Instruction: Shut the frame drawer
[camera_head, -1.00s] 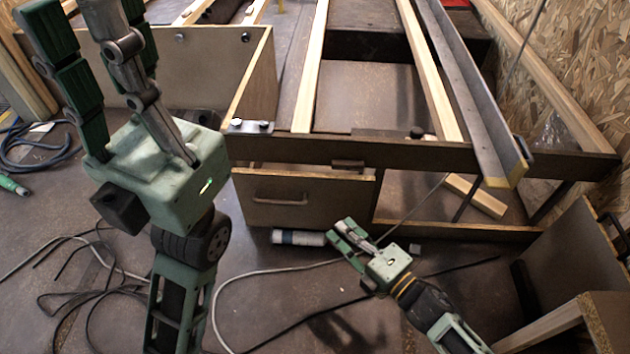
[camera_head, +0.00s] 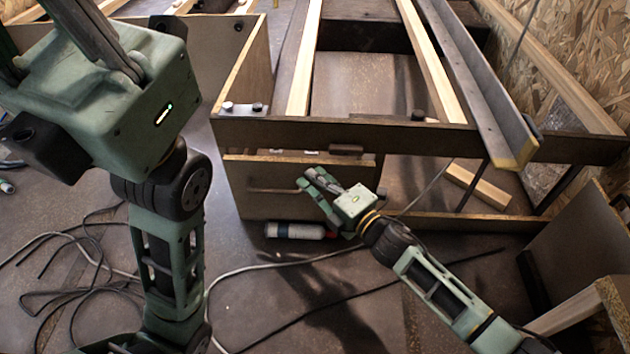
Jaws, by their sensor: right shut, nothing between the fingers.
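The frame drawer (camera_head: 262,207) is a low wooden box front with a bar handle (camera_head: 268,190), set under the left part of the dark frame. Its top edge stands out a little from the frame, so it looks slightly open. My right gripper (camera_head: 306,180) is shut and empty. Its fingertips are at the right part of the drawer front, by the handle's right end, and hide some of it. I cannot tell whether they touch. My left gripper (camera_head: 45,30) is large at the top left, fingers apart, tips cut off, away from the drawer.
The dark frame beam (camera_head: 310,134) runs above the drawer, with wooden rails and a metal angle bar (camera_head: 480,85) over it. Cables (camera_head: 85,260) lie at left. A wooden box (camera_head: 590,235) stands at right.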

